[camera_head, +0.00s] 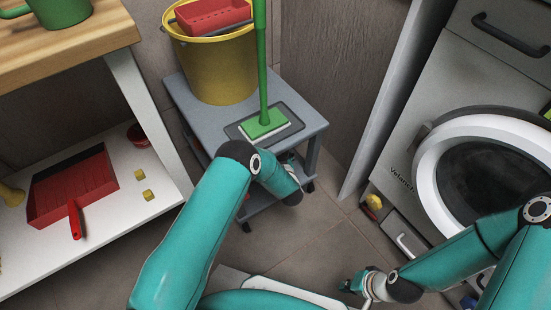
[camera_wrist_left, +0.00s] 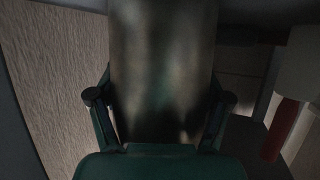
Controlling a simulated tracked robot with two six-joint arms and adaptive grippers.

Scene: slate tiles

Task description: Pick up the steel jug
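A dark, shiny, rounded metal body, which looks like the steel jug (camera_wrist_left: 162,70), fills the middle of the left wrist view. My left gripper (camera_wrist_left: 160,98) has one finger on each side of it, close to its edges.
The grey stand (camera_head: 309,127) carries a yellow bucket (camera_head: 218,75) and a green-handled brush (camera_head: 264,122) on a dark tray. A white shelf (camera_head: 130,215) with a red dustpan (camera_head: 72,185) is at left. A washing machine (camera_head: 434,160) stands at right.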

